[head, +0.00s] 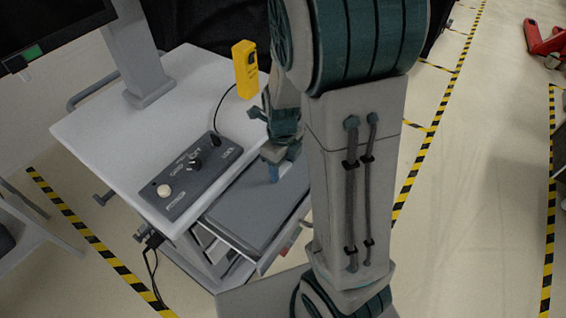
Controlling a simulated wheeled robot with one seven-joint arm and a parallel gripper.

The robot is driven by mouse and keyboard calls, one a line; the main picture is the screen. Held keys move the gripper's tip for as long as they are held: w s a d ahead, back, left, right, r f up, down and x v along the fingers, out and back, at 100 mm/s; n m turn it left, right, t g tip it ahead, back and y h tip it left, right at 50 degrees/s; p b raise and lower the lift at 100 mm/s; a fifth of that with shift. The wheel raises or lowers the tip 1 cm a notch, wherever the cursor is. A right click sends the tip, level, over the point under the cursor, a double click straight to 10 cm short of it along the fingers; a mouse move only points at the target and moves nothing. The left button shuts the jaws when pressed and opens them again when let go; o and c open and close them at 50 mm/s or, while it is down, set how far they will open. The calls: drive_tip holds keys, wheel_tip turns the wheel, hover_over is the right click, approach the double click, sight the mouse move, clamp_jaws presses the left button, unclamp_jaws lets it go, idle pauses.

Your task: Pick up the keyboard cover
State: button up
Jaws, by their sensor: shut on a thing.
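The keyboard cover (248,209) is a flat dark grey panel at the front right of the light grey cart (100,128). It lies about level over a pull-out shelf, and its right end is hidden behind my arm. My gripper (273,176) points down at the cover's upper middle part, with a blue fingertip against it. The gripper is shut on the cover, but the grip itself is small and partly hidden in this view.
A dark control box (200,176) with knobs sits on the cart beside the cover. A yellow handheld device (245,70) with a black cable is behind my gripper. A monitor (50,30) stands at the back left. Open floor with striped tape lies right.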

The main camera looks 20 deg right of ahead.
drive_tip(key=shift+r+p, duration=3.15)
drive_tip(key=shift+r, duration=0.15)
